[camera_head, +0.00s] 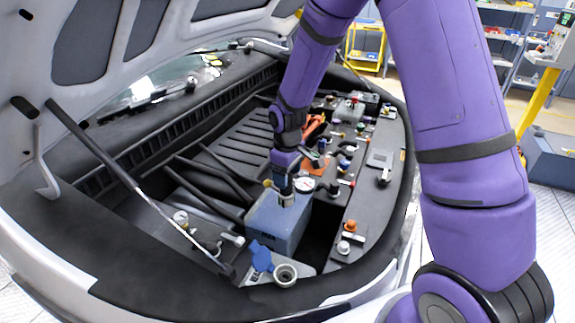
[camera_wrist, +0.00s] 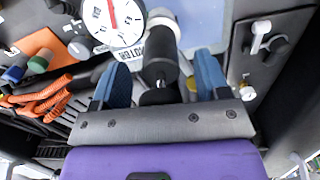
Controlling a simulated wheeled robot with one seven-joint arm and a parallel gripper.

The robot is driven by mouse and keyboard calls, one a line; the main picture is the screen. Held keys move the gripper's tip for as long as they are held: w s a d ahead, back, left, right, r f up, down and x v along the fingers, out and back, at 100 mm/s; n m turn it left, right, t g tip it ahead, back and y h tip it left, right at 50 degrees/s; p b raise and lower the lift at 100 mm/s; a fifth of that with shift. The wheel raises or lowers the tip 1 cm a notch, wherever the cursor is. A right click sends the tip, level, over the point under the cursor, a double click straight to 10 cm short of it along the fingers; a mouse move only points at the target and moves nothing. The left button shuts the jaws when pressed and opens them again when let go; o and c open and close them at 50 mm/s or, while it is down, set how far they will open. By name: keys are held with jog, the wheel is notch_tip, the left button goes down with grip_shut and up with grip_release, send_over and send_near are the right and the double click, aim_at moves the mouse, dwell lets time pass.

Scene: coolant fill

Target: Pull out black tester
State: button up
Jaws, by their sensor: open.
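The black tester (camera_wrist: 160,55) has a dark cylindrical body and shows in the wrist view, with a white dial gauge (camera_wrist: 114,20) with a red needle beside it. My gripper (camera_wrist: 160,75) is open, with one blue finger on each side of the black body. I cannot tell whether either finger touches it. In the head view, my gripper (camera_head: 284,180) points down over the blue-grey box (camera_head: 277,228) in the engine bay. The gauge (camera_head: 304,184) shows just right of it. The tester's lower end is largely hidden there.
An open filler neck (camera_head: 286,274) and a blue cap (camera_head: 261,257) sit at the bay's front. Orange cables (camera_head: 314,127) and several small fittings lie behind and to the right. The hood prop rod (camera_head: 135,187) slants across the left side beneath the raised hood (camera_head: 80,60).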

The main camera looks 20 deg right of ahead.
jog(key=shift+f, duration=0.2)
jog(key=c, duration=1.1)
jog(key=o, duration=0.3)
jog(key=shift+c, duration=0.2)
jog(key=shift+n, duration=1.6)
jog(key=shift+d, duration=0.1)
jog(key=shift+w+n, duration=0.1)
jog(key=shift+n, duration=1.5)
